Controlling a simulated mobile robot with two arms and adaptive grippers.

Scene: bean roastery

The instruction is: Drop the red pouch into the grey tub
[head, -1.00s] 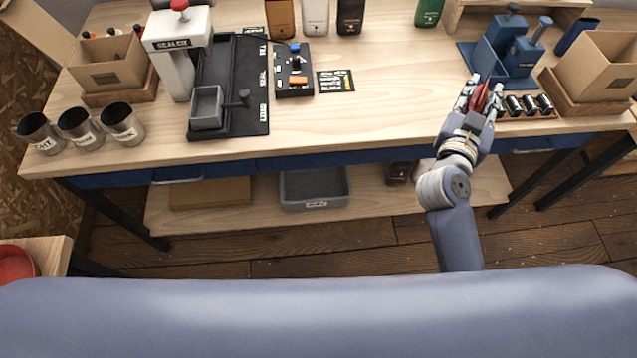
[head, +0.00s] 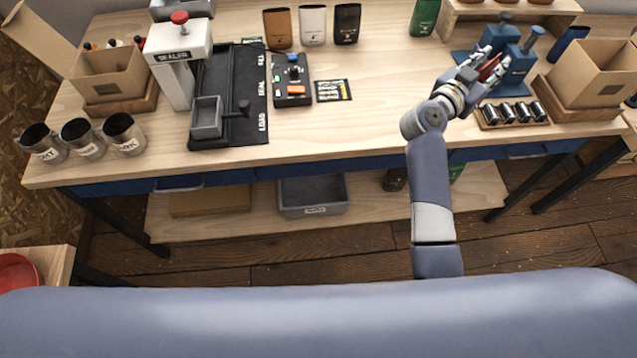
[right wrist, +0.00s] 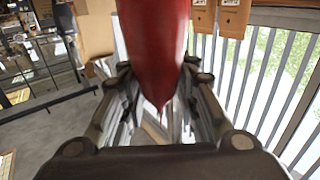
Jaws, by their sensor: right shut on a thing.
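My right gripper (head: 484,70) is shut on the red pouch (head: 489,67) above the right part of the bench, in front of the blue blocks with upright handles. The pouch also fills the upper middle of the right wrist view (right wrist: 155,45), between the fingers. My left gripper is out of view.
The bench (head: 385,130) has clear room in its middle. A sealer (head: 180,60) with a small grey tray (head: 206,118) stands at the left. A rack of small canisters (head: 515,112) and a cardboard box (head: 590,75) are at the right. A brown flat box (head: 210,200) lies left of the tub.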

